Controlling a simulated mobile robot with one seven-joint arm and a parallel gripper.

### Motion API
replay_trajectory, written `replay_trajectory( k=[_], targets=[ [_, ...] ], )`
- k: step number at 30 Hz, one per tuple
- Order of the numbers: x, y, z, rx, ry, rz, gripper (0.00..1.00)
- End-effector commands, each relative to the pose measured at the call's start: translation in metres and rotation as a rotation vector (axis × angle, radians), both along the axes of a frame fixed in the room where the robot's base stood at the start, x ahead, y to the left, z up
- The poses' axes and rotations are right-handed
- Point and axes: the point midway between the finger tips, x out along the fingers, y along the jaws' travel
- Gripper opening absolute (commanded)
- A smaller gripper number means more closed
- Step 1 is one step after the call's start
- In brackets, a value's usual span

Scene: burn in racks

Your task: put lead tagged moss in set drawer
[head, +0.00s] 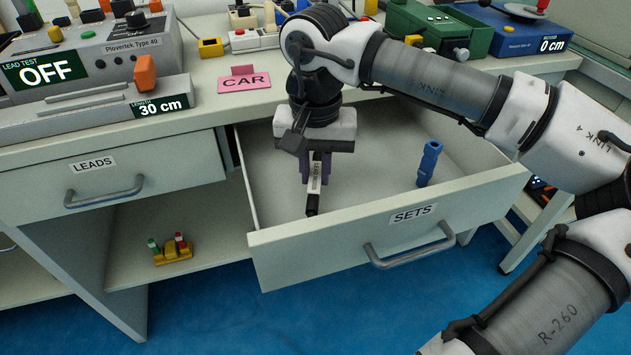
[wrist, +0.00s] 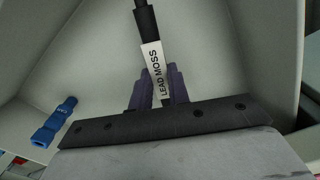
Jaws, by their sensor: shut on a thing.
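The lead tagged moss (wrist: 152,72) is a black lead with a white tag reading "LEAD MOSS"; it also shows in the head view (head: 313,190). My gripper (wrist: 157,88) is shut on it, with purple fingers on either side of the tag. In the head view my gripper (head: 316,170) is inside the open set drawer (head: 360,236), labelled "SETS". The lead hangs with its black end pointing down toward the drawer floor. I cannot tell whether it touches the floor. A blue connector (head: 428,163) stands in the right part of the drawer; it also shows in the wrist view (wrist: 54,122).
A closed drawer labelled "LEADS" (head: 100,186) is at the left. A pink "CAR" sign (head: 244,80) and a grey lead tester (head: 90,65) reading "OFF" stand on the bench. A yellow piece (head: 172,252) sits on the shelf below. The drawer floor around the lead is mostly clear.

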Motion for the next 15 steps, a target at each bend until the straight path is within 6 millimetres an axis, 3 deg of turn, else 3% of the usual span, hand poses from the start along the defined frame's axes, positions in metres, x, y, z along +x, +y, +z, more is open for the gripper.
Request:
replay_trajectory(
  k=[4, 15],
  targets=[
    [0.0, 0.0, -0.025, 0.0, 0.002, 0.0, 0.0],
    [0.0, 0.0, -0.029, 0.0, 0.0, 0.0, 0.0]
  ],
)
